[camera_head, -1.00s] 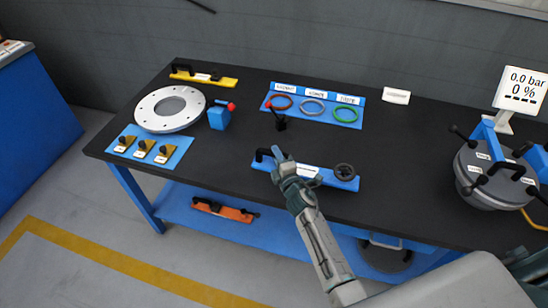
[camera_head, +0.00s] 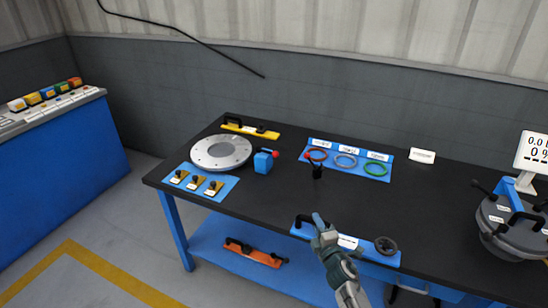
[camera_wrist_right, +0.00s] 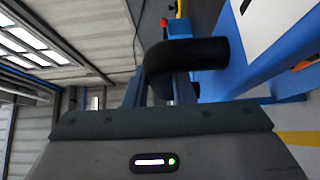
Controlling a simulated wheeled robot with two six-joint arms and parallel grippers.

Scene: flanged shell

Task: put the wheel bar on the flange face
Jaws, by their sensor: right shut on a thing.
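The wheel bar is a blue bar (camera_head: 373,255) with a black handle at its left end, a white label and a dark handwheel (camera_head: 386,245) at its right end. It is at the front edge of the black table. My right gripper (camera_head: 319,224) is shut on its black handle, which also shows close up in the wrist view (camera_wrist_right: 187,56). I cannot tell whether the bar touches the table. A pale round flange (camera_head: 221,140) with a grey centre lies at the table's left. My left gripper is not in view.
A blue block (camera_head: 263,162) with a red knob stands right of the flange. A yellow bar (camera_head: 250,128) lies behind it. Blue mats hold small knobs (camera_head: 196,185) and coloured rings (camera_head: 345,161). A grey vessel (camera_head: 510,225) stands at the right. The table's middle is mostly clear.

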